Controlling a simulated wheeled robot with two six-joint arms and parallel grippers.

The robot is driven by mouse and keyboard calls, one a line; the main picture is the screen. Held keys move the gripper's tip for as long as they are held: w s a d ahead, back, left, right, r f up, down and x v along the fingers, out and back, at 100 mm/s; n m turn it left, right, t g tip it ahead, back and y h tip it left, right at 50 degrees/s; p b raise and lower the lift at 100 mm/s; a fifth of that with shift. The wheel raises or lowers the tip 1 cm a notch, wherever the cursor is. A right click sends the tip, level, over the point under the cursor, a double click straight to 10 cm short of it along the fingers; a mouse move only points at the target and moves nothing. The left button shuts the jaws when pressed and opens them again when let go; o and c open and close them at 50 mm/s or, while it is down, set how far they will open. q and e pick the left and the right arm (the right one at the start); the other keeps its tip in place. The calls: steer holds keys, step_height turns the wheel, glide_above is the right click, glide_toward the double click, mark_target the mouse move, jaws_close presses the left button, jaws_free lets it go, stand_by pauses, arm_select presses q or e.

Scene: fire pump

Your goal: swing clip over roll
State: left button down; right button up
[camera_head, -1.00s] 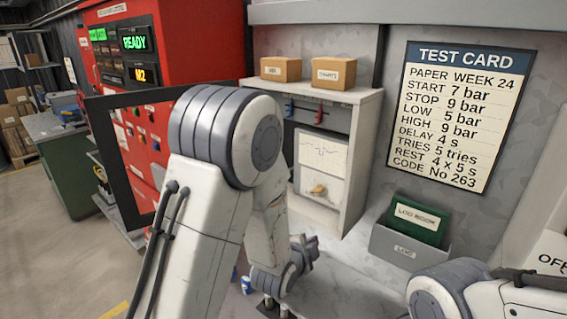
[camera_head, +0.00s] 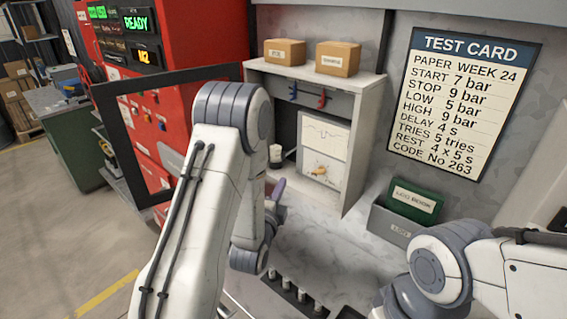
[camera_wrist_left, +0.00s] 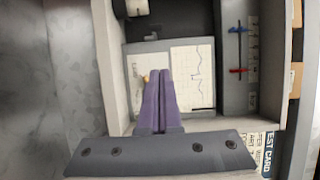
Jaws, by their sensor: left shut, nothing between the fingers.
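A small white roll (camera_head: 275,155) sits at the left side of the recorder cabinet in the head view; it also shows at the top of the left wrist view (camera_wrist_left: 135,8). I cannot make out the clip for certain. The cabinet's chart panel (camera_head: 325,140) carries a paper trace, with an orange knob (camera_head: 320,170) below it. My left gripper (camera_head: 279,188) is shut and empty, in front of the cabinet and below the roll. In the left wrist view its purple fingers (camera_wrist_left: 160,75) point at the chart panel, overlapping it beside the knob (camera_wrist_left: 145,78). My right gripper is out of view.
The white cabinet (camera_head: 362,145) has side walls around the panel. Blue and red pens (camera_head: 321,98) hang above the panel, and two boxes (camera_head: 338,58) stand on top. A log book holder (camera_head: 390,222) stands to the right. A dark strip with pegs (camera_head: 295,290) lies in front.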

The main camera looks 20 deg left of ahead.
arm_select(q)
steer(key=w+a+p, duration=0.2)
steer(key=w+a, duration=0.1)
steer(key=w, duration=0.9)
steer(key=shift+a, duration=0.35)
steer(key=shift+w, duration=0.1)
